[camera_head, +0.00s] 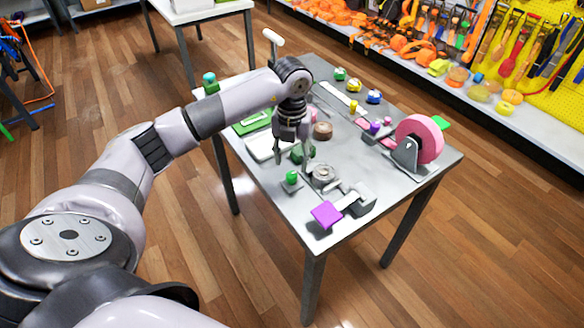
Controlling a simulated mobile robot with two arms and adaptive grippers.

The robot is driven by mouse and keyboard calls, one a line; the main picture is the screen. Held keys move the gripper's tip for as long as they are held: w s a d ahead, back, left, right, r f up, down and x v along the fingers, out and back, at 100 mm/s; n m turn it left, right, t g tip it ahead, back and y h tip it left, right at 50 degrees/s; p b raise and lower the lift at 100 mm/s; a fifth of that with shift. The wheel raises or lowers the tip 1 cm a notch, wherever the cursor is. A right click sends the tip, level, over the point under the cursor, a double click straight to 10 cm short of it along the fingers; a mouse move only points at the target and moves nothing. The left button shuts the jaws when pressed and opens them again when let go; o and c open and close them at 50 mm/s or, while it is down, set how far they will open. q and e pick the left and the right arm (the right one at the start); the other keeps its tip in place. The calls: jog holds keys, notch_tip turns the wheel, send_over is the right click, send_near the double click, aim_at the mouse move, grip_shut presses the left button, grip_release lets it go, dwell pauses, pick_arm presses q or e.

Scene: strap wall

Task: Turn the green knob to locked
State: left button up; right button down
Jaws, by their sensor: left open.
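A small green knob (292,177) sits on a grey base near the table's front left edge. My left gripper (291,168) points down just above and around this knob, its two fingers apart. I cannot tell whether a finger touches it. Any lock marking or the knob's turned position is too small to read. My right gripper is not in view.
The grey table (425,175) holds several other fixtures. A pink wheel (420,139) stands at the right, and a purple paddle (326,214) lies at the front. A round metal part (322,176) and a brown disc (322,130) are close to my gripper.

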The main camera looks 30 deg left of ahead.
aim_at(292, 174)
pick_arm(q)
notch_tip(292, 174, down, 4)
jog(key=shift+f+p, duration=0.1)
jog(key=shift+p, duration=0.2)
jog(key=shift+f, duration=0.45)
grip_shut()
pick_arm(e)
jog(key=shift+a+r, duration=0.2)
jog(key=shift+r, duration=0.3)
